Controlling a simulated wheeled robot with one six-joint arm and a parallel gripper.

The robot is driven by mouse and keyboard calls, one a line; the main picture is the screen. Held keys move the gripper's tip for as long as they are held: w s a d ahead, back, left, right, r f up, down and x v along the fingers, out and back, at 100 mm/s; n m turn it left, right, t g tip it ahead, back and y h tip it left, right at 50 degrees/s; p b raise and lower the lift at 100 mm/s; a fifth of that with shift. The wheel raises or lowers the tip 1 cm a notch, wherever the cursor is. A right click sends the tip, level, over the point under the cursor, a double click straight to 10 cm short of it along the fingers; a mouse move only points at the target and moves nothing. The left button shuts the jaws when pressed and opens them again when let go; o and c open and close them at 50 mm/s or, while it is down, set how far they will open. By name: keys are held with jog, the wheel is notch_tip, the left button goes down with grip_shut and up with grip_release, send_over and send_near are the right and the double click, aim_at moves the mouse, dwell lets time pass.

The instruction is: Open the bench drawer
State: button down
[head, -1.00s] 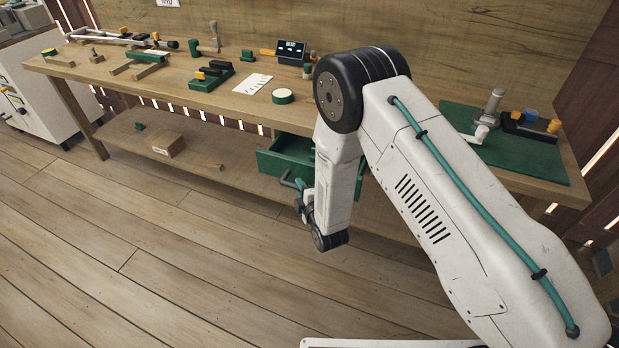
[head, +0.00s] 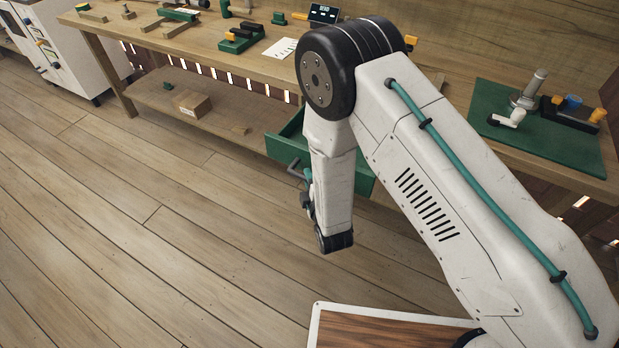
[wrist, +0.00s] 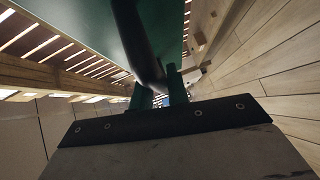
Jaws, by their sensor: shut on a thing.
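The bench drawer (head: 285,148) is green and sticks out from under the bench top in the head view, with part of it hidden behind my arm. Its dark bar handle (head: 296,172) shows at the front, left of my arm. In the wrist view the green drawer front (wrist: 85,25) fills the upper middle, and the dark handle (wrist: 135,40) runs down between the fingers. My gripper (wrist: 158,82) is shut on the handle. In the head view the fingertips are mostly hidden by my forearm.
The wooden bench (head: 200,48) carries tools, a paper sheet (head: 281,47) and a green mat (head: 550,140). A cardboard box (head: 188,104) sits on the low shelf. A white cabinet (head: 65,50) stands at the far left. The plank floor in front is clear.

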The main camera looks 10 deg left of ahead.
jog(key=c, duration=1.4)
grip_release()
jog(key=shift+o, duration=0.2)
jog(key=v, duration=0.7)
jog(key=shift+s+d, duration=0.2)
jog(key=shift+s, duration=0.2)
